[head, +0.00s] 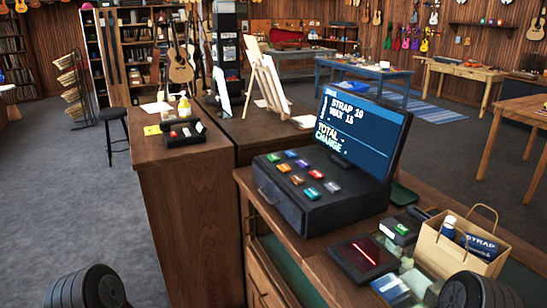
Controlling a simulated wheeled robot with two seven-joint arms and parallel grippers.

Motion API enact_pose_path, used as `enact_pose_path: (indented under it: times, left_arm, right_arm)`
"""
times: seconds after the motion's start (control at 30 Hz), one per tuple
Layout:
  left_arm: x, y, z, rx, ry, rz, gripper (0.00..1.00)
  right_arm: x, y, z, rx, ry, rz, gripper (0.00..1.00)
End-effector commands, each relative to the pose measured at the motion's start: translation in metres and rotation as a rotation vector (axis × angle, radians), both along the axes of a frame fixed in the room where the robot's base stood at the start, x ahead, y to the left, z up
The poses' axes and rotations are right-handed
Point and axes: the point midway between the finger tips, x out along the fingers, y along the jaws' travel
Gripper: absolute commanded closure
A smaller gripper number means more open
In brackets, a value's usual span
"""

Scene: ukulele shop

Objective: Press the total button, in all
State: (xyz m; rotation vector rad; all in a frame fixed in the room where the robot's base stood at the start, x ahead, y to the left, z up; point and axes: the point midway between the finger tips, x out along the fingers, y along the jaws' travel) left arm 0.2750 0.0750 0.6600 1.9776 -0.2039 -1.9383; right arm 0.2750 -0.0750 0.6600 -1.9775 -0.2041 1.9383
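A black cash register (300,209) stands on the wooden counter right of centre. The register's screen (358,132) lists STRAP 10 and WAX 15, with a dash beside TOTAL and apparently beside CHANGE. Neither of my grippers is in view; only dark ribbed parts, apparently of my arms, show at the bottom edge.
In front of the register's right side lie a scanner with a red line (364,258) and a small black device (400,229). A paper bag (460,249) holding goods stands at the right. A side counter (185,155) adjoins at left; grey floor (70,200) is open beyond.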

Motion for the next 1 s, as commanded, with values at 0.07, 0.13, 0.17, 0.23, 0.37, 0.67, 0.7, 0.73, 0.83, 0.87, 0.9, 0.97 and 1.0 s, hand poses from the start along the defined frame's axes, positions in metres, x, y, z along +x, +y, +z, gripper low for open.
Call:
enact_pose_path:
  times: [0.07,0.13,0.17,0.23,0.37,0.67,0.7,0.73,0.83,0.87,0.9,0.97,1.0]
  left_arm:
    - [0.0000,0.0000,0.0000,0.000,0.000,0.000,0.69]
    - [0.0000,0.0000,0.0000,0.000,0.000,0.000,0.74]
    - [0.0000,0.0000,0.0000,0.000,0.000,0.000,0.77]
    - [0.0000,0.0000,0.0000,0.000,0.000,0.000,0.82]
    - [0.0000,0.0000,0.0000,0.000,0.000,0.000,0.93]
    - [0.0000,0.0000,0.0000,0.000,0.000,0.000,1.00]
    - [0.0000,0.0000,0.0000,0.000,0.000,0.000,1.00]
    - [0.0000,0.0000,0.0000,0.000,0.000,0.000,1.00]
    - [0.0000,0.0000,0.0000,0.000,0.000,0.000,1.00]
    - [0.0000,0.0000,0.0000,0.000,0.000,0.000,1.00]
    - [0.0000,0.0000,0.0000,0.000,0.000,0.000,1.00]
    - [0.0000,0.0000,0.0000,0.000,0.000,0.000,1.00]
    - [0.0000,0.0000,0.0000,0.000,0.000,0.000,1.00]
  right_arm:
    - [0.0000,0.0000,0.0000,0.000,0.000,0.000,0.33]
    - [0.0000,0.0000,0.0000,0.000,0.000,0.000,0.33]
    - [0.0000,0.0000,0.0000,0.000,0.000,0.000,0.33]
    - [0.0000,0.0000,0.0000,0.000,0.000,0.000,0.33]
    - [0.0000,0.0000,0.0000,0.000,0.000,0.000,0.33]
    - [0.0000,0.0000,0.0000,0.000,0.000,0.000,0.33]
    - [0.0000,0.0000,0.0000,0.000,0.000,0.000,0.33]
    - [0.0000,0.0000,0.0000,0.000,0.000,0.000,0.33]
    - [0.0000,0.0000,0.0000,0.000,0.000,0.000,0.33]
    - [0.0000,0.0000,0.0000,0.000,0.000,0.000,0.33]
    - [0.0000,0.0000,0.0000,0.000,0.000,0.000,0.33]
    - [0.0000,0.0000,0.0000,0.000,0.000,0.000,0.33]
    - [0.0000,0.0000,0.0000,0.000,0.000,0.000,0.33]
